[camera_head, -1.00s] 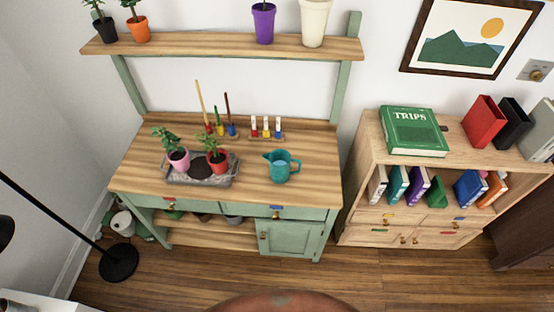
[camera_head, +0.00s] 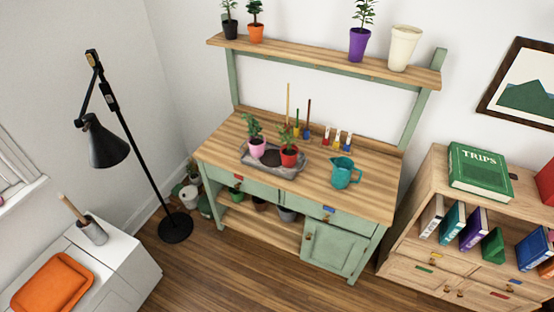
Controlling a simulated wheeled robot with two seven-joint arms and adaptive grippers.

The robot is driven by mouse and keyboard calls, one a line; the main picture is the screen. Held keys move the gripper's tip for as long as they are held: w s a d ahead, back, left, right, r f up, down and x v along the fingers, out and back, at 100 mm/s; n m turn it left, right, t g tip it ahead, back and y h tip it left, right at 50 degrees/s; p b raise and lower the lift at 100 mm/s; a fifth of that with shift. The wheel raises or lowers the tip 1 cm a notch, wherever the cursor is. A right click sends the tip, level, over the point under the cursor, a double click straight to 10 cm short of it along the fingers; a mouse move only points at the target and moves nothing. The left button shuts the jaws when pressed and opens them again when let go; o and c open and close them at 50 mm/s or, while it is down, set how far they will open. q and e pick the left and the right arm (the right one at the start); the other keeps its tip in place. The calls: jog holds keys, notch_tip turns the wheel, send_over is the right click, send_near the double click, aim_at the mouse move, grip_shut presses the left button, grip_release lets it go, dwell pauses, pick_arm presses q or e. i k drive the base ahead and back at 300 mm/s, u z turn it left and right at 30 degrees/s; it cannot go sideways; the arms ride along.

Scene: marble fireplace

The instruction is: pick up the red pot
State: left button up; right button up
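The red pot (camera_head: 289,156) holds a small green plant and stands at the right side of a grey tray (camera_head: 286,172). The tray lies on the wooden top of the green potting bench (camera_head: 226,151). A pink pot (camera_head: 257,148) with a plant stands at the left in the same tray, with a dark patch between the two pots. A teal pitcher (camera_head: 343,173) stands on the bench to the right of the tray. Neither of my grippers shows in the head view.
Several garden tools and small labelled items stand behind the tray. A shelf (camera_head: 300,54) with pots runs above the bench. A black floor lamp (camera_head: 107,143) and a white cabinet (camera_head: 122,252) are at left, a bookcase (camera_head: 415,258) at right. Wooden floor (camera_head: 240,275) in front is clear.

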aim_at(289, 152)
jog(key=u, duration=0.85)
jog(key=i, duration=1.15)
jog(key=z, duration=0.15)
